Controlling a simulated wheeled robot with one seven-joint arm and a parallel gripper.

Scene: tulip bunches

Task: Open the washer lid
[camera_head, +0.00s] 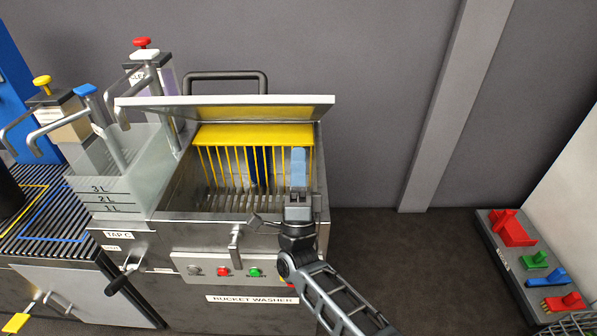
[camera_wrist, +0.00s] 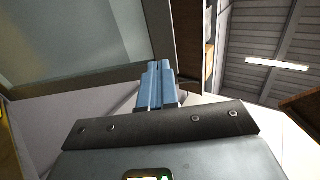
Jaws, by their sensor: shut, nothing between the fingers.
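The bucket washer (camera_head: 240,233) stands at the centre of the head view. Its silver lid (camera_head: 225,101) is raised and tilted above the tub, so the tub's inside shows below it. A dark bar handle (camera_head: 226,74) stands up behind the lid's edge. My gripper (camera_head: 298,153) is in front of the right side of the opening, below the lid. Its blue fingers are shut and empty, and they also show together in the wrist view (camera_wrist: 157,85). I cannot tell whether the fingertips touch the lid.
A yellow rack (camera_head: 252,134) with bars sits inside the washer. A clear tank (camera_head: 120,170) and taps (camera_head: 145,60) stand at the left. Red, green and blue items lie on a grey tray (camera_head: 503,262) at the right. Floor (camera_head: 420,250) between is clear.

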